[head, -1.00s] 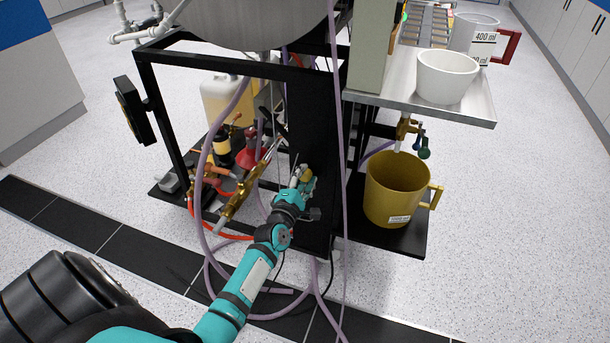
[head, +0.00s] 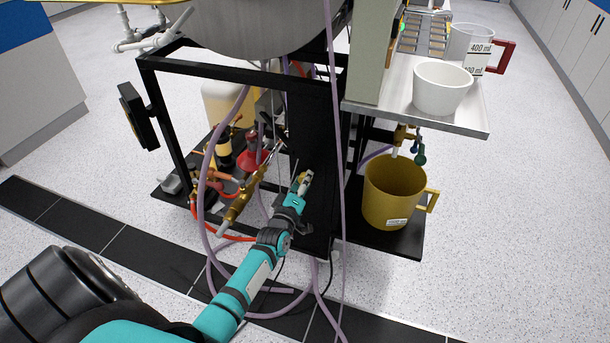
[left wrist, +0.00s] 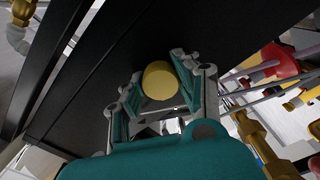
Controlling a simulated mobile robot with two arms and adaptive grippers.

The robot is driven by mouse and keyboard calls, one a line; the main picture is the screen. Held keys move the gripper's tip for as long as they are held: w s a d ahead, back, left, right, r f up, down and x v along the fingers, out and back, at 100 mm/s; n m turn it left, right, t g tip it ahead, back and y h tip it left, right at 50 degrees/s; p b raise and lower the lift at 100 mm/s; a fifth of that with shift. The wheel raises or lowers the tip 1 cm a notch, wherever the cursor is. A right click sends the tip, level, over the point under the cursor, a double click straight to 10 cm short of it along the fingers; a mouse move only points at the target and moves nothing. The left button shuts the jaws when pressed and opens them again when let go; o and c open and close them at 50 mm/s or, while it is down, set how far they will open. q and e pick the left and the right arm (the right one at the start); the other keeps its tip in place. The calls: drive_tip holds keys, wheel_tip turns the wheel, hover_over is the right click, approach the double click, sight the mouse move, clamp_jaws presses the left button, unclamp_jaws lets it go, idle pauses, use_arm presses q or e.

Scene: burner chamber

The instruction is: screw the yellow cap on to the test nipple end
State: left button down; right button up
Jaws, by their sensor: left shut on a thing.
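My left gripper (head: 303,180) is in front of the black upright panel of the burner frame. It is shut on the yellow cap (left wrist: 160,80), which sits between the two fingers in the left wrist view, close to the dark panel. In the head view the cap is small and mostly covered by the fingers. A brass valve and pipe assembly (head: 238,206) runs at a slant to the left of the gripper, apart from it. I cannot tell for sure which end is the test nipple. My right gripper is not in view.
Purple hoses (head: 203,190) loop beside my left arm. A red flask (head: 253,158) stands behind the brass pipes. A mustard mug (head: 390,202) stands on the lower shelf at right. The floor in front is mostly clear.

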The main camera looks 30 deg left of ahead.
use_arm(q)
drive_tip(key=shift+r+m, duration=0.15)
drive_tip(key=shift+m, duration=1.05)
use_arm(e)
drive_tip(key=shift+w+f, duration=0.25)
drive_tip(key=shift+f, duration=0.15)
use_arm(q)
drive_tip(key=m+p, duration=0.2)
drive_tip(key=m, duration=0.5)
drive_tip(key=shift+a+m, duration=0.1)
drive_tip(key=shift+m, duration=2.2)
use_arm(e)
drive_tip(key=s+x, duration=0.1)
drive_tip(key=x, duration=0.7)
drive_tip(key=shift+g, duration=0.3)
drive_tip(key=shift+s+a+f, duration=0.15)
